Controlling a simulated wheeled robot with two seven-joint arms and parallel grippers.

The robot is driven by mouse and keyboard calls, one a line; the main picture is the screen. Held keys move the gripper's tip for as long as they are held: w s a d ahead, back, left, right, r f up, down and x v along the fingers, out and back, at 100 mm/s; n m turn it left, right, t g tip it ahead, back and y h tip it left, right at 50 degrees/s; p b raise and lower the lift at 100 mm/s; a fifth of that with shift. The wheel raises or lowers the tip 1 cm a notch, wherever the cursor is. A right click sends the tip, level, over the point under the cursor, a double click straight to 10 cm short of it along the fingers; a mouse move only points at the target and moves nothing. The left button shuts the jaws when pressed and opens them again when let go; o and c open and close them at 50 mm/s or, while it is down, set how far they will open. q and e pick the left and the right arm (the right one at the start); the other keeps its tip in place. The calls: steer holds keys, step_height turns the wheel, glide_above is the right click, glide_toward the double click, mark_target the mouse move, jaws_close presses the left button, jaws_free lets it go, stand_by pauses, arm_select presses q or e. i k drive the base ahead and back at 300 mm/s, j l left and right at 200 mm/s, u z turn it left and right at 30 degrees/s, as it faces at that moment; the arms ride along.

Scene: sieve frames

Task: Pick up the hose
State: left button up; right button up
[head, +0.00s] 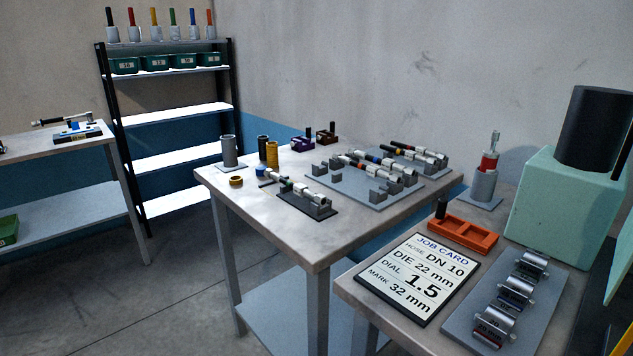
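Several short hose-like pieces with silver ends and coloured bands lie on the middle table. One banded piece (300,191) rests in a holder on a small dark plate (293,207). Others, such as a banded piece (370,165), lie in cradles on a larger grey plate (345,185) behind it. I cannot tell which of them is the hose meant. A job card (418,279) on the near right table reads hose DN 10, die 22 mm, dial 1.5, mark 32 mm. Neither gripper is in view.
The near right table holds an orange tray (463,235), a die plate (470,325) and a pale green machine (560,200). A shelf (175,112) stands behind.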

mark_target(301, 190)
steer(key=i+j+z, duration=0.45)
steer(key=j, duration=0.15)
steer(key=i+j+z, duration=0.2)
steer(key=j+z, duration=0.25)
steer(key=j, duration=0.25)
steer(key=i+j+z, duration=0.2)
steer(key=j+z, duration=0.2)
steer(key=j, duration=0.4)
steer(key=j+z, duration=0.45)
steer(key=j, duration=0.35)
steer(key=k+j+z, duration=0.1)
steer(key=j+z, duration=0.35)
steer(key=j, duration=0.4)
